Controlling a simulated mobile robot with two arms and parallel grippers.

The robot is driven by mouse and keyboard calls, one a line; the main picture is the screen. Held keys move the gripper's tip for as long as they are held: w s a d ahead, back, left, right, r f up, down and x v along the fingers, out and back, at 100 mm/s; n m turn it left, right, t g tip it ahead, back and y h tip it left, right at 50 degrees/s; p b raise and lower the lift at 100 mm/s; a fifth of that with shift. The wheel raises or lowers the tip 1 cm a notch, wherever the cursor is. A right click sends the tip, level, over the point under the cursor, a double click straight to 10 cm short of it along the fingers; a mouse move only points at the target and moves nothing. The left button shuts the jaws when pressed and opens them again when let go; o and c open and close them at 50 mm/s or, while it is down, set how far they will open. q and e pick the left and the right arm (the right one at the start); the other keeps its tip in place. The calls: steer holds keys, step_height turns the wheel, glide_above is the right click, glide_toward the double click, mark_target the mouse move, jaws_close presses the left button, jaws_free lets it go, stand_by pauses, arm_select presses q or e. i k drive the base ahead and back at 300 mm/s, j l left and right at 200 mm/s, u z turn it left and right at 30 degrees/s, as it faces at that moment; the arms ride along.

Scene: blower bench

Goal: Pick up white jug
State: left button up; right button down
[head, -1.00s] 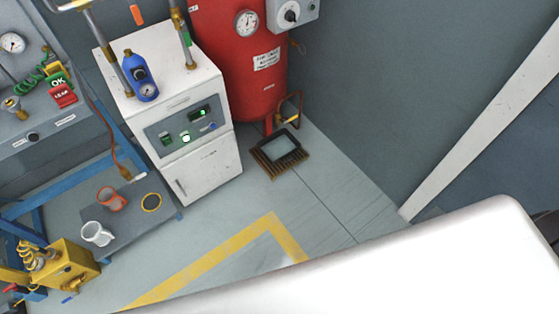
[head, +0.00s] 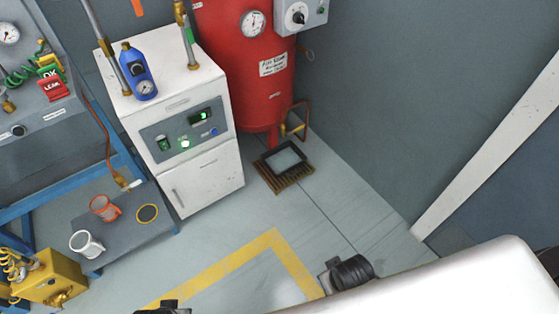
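The white jug (head: 86,243) stands upright on the low grey shelf (head: 125,248) at the lower left, near the shelf's front left edge. It is open at the top, and nothing is touching it. Two dark parts of my own show at the bottom edge of the head view, one left of centre and one right of centre. I see no gripper fingers in the picture, and both dark parts are well apart from the jug.
An orange jug (head: 104,208) stands behind the white one, beside a yellow-ringed dark disc (head: 147,213). A yellow box (head: 50,283) stands left of the shelf. A white cabinet (head: 208,177) and red tank (head: 258,75) stand behind. The yellow-lined floor (head: 225,275) is clear.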

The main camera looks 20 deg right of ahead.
mark_target(82, 242)
steer(key=u, duration=1.45)
